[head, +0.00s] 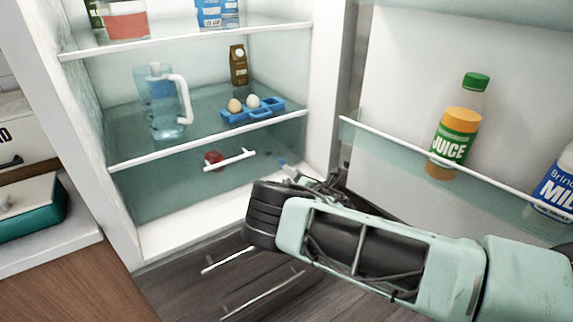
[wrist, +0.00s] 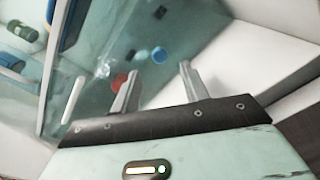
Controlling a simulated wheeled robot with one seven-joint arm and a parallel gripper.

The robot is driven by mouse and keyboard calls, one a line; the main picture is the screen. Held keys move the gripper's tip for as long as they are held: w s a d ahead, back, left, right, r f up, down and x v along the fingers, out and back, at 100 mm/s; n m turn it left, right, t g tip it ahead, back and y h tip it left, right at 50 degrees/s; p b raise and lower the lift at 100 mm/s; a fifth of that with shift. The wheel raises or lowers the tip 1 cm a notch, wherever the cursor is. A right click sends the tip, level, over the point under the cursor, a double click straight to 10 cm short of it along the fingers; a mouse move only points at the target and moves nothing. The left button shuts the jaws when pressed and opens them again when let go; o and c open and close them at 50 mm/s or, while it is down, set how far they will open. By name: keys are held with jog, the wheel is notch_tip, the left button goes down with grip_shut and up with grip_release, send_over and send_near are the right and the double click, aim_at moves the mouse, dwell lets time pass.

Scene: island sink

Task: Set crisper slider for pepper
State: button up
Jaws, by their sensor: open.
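The crisper drawer (head: 160,190) is the clear bottom drawer of the open fridge, with a white bar handle (head: 230,160). A red rounded item (head: 213,158), perhaps the pepper, shows through its front; it is also in the wrist view (wrist: 119,82). A small blue piece (head: 283,163) is at the drawer's right; in the wrist view a round blue piece (wrist: 160,54), possibly the slider, lies beyond my fingertips. My gripper (head: 290,176) is open and empty at the drawer's right side. In the wrist view its fingers (wrist: 159,75) are apart. I cannot tell whether they touch anything.
Above the drawer a shelf holds a clear pitcher (head: 160,105), a blue egg tray (head: 252,110) and a brown bottle (head: 238,66). The open door at right carries a juice bottle (head: 456,130) and a milk carton (head: 553,185). Dark floor lies below.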

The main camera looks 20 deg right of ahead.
aim_at(283, 163)
jog(key=shift+x, duration=2.6)
